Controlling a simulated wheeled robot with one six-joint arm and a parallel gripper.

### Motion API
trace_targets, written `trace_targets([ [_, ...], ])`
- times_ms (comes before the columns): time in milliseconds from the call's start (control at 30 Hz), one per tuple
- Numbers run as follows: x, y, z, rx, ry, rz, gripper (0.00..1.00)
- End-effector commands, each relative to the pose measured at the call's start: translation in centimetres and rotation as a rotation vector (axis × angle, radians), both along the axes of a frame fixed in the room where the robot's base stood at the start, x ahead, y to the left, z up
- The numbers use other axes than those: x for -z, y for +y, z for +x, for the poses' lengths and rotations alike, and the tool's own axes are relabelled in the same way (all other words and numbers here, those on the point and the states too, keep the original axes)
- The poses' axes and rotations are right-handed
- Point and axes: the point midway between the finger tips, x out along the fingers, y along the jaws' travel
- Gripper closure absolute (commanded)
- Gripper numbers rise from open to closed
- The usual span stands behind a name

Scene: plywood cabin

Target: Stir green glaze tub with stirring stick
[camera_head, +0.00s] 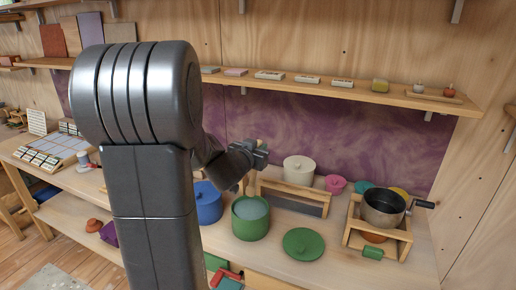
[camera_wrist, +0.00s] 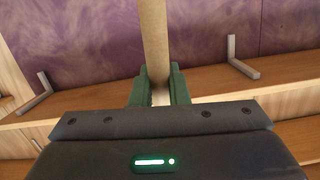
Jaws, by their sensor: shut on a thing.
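The green glaze tub (camera_head: 236,222) stands open on the bench, with pale green-grey glaze inside. Its green lid (camera_head: 303,242) lies to its right on the bench. My gripper (camera_head: 256,152) is above and behind the tub in the head view, clear of its rim. In the wrist view my gripper (camera_wrist: 159,92) has its green fingers shut on the tan stirring stick (camera_wrist: 153,40), which runs up out of the picture. The stick's far end is out of that view. In the head view I cannot clearly make out the stick.
A blue tub (camera_head: 208,204) stands close left of the green tub. A wooden rack (camera_head: 290,197) and a cream lidded pot (camera_head: 299,170) are behind. A dark pan (camera_head: 383,208) sits on a wooden stand at right. A shelf (camera_head: 350,92) runs above.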

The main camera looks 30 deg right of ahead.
Motion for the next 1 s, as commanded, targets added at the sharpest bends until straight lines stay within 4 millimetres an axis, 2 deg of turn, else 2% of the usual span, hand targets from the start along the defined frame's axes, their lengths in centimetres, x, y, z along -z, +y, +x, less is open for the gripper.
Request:
trace_targets([
  [567, 4.5, -0.6, 0.1, 0.001, 0.000, -0.001, 1.00],
  [1000, 8.0, -0.1, 0.0, 0.000, 0.001, -0.001, 1.00],
])
